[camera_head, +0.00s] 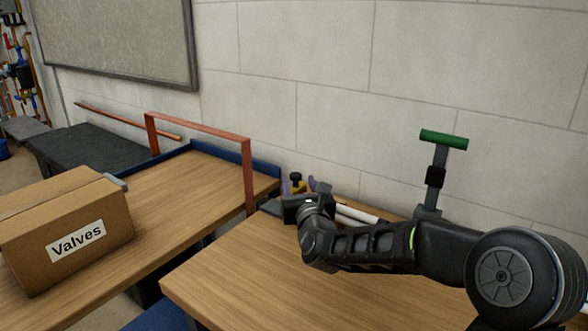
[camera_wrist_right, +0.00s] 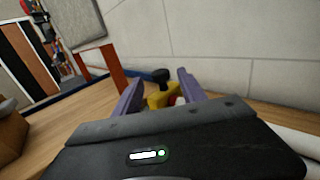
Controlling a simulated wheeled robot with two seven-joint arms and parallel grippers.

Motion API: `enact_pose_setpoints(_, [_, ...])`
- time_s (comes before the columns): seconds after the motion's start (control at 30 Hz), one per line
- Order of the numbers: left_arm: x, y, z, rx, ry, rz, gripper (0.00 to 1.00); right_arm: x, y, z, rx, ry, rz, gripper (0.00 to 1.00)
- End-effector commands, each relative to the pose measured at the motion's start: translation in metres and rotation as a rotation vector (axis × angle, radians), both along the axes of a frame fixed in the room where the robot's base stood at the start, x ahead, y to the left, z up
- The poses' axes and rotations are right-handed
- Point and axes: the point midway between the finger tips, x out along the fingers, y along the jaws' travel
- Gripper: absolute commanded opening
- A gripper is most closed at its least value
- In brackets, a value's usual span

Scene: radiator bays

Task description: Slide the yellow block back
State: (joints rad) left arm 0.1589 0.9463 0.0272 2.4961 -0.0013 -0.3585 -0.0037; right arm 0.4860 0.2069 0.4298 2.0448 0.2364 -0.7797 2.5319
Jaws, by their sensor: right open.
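The yellow block (camera_wrist_right: 163,96) shows in the right wrist view between my right gripper's purple fingers. A black knob (camera_wrist_right: 160,75) stands at its top. In the head view only a small part of the yellow block (camera_head: 298,189) shows, near the wall, with the rest hidden behind my gripper. My right gripper (camera_head: 299,186) is open, its fingers on either side of the block. I cannot tell whether they touch it. My left gripper is not in view.
An orange-brown frame (camera_head: 200,129) stands on the left bench, near my right gripper. A white pipe (camera_head: 357,214) lies behind my right forearm. A green-topped T-shaped post (camera_head: 440,150) stands further right. A "Valves" box (camera_head: 98,215) sits on the left bench. The right bench's front (camera_head: 240,285) is clear.

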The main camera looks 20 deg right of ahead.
Motion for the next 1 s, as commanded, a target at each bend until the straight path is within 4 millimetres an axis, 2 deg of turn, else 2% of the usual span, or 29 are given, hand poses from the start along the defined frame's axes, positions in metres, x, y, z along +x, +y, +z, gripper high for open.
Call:
enact_pose_setpoints(0.13, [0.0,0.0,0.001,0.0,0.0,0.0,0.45,0.004,-0.001,-0.001,0.001,0.002,0.0,0.49])
enact_pose_setpoints(0.27, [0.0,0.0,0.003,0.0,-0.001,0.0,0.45,0.016,-0.004,0.0,0.001,0.002,0.0,0.49])
enact_pose_setpoints(0.63, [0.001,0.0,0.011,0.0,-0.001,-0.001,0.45,0.068,-0.017,0.0,0.0,0.002,0.002,0.49])
enact_pose_setpoints(0.8, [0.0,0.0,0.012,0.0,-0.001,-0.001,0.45,0.076,-0.02,0.0,-0.001,0.001,0.0,0.49])
enact_pose_setpoints(1.0, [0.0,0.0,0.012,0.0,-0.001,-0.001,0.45,0.076,-0.02,0.0,-0.002,0.001,0.0,0.49])
